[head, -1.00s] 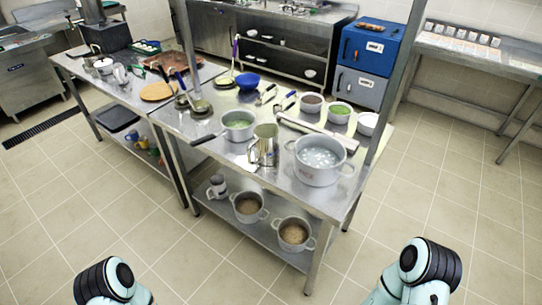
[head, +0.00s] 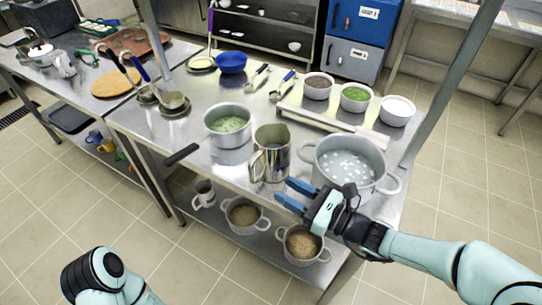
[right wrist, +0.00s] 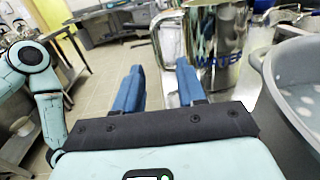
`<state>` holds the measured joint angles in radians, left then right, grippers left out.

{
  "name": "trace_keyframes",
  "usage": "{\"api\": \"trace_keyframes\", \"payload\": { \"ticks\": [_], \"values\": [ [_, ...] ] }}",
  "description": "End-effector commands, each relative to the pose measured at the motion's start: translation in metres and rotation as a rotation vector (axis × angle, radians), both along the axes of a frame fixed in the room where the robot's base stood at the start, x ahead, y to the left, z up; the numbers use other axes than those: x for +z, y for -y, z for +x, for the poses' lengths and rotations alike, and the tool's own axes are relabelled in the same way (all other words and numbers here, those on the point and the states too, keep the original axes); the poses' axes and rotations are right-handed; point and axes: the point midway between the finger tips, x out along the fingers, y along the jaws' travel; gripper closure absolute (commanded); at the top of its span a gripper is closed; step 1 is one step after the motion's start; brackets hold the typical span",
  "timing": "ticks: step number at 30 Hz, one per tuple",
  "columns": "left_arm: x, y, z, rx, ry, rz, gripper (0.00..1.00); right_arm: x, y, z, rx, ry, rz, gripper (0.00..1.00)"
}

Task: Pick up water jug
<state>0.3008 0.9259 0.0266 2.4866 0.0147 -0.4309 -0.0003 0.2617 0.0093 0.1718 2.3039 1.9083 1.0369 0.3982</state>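The water jug (head: 272,158) is a shiny metal pitcher standing upright on the steel table near its front edge. Its handle faces front left. My right gripper (head: 283,191), with blue fingers, is open and empty, just in front of and right of the jug. It also shows in the right wrist view (right wrist: 160,67). My left gripper is out of view; only part of that arm shows.
A large grey stockpot (head: 346,165) stands close to the right of the jug. A pot with green contents (head: 228,138) stands to its left, its dark handle (head: 182,154) over the table edge. Two pots sit on the lower shelf, including one (head: 300,245) beneath my right gripper.

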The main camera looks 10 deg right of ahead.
Motion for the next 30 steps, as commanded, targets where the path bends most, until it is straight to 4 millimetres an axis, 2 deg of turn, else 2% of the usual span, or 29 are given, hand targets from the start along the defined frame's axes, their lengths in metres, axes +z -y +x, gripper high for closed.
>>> {"api": "trace_keyframes", "payload": {
  "ticks": [1, 6, 14, 21, 25, 30],
  "values": [
    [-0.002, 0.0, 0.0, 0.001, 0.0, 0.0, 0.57, -0.001, -0.01, 0.007, 0.006, 0.0, 0.001, 0.6],
    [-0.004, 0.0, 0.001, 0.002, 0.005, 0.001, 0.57, -0.001, -0.033, 0.027, 0.004, -0.001, 0.0, 0.6],
    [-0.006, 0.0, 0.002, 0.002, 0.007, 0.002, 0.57, -0.002, -0.049, 0.04, 0.003, -0.002, -0.002, 0.6],
    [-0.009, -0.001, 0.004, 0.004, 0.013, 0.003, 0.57, -0.004, -0.077, 0.062, 0.004, -0.003, -0.002, 0.6],
    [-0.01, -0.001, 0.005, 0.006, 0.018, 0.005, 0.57, -0.003, -0.085, 0.069, 0.002, -0.003, -0.003, 0.6],
    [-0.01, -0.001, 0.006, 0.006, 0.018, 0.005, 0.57, -0.003, -0.086, 0.07, 0.002, -0.002, -0.004, 0.6]
  ]
}}
